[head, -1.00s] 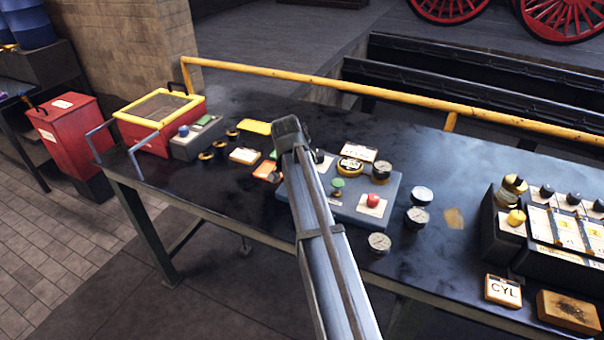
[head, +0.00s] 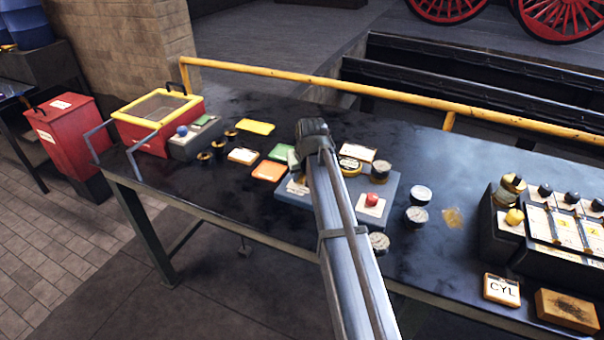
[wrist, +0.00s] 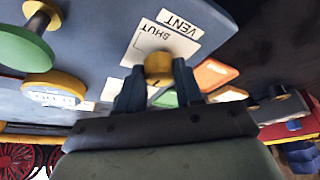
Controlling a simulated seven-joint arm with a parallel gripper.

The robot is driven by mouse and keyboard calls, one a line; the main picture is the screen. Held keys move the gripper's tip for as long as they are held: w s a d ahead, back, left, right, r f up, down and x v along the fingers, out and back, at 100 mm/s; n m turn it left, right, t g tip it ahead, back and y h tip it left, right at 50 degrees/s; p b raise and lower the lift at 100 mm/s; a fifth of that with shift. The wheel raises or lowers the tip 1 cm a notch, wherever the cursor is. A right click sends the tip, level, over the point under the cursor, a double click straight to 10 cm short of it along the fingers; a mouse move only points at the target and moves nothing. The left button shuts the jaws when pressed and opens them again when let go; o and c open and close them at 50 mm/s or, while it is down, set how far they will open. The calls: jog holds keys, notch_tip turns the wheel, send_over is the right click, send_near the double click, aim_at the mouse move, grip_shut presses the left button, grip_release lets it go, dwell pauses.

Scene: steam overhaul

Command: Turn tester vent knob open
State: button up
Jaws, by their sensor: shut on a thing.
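The tester is a blue-grey box (head: 388,190) on the dark bench, and its face also shows in the wrist view (wrist: 100,50). The vent knob (wrist: 158,66) is a small brass-yellow knob beside a white plate (wrist: 158,38) reading VENT and SHUT, upside down in the wrist view. My gripper (wrist: 158,82) is shut on the knob, one dark finger on each side. In the head view, my gripper (head: 294,160) is over the tester's left part, and my arm hides the knob. The knob's exact turn angle is hard to tell.
A green disc on a brass stem (wrist: 25,48) and a yellow-rimmed dial (wrist: 55,90) stand on the tester. Green (head: 282,152) and orange (head: 269,171) cards lie to the left.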

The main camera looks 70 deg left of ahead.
jog(key=shift+n, duration=0.6)
jog(key=o, duration=1)
jog(key=shift+o, duration=0.2)
jog(key=shift+r, duration=0.1)
jog(key=v, duration=1.3)
jog(key=shift+w+r, duration=0.25)
jog(key=shift+r, duration=0.05)
jog(key=shift+d, duration=0.1)
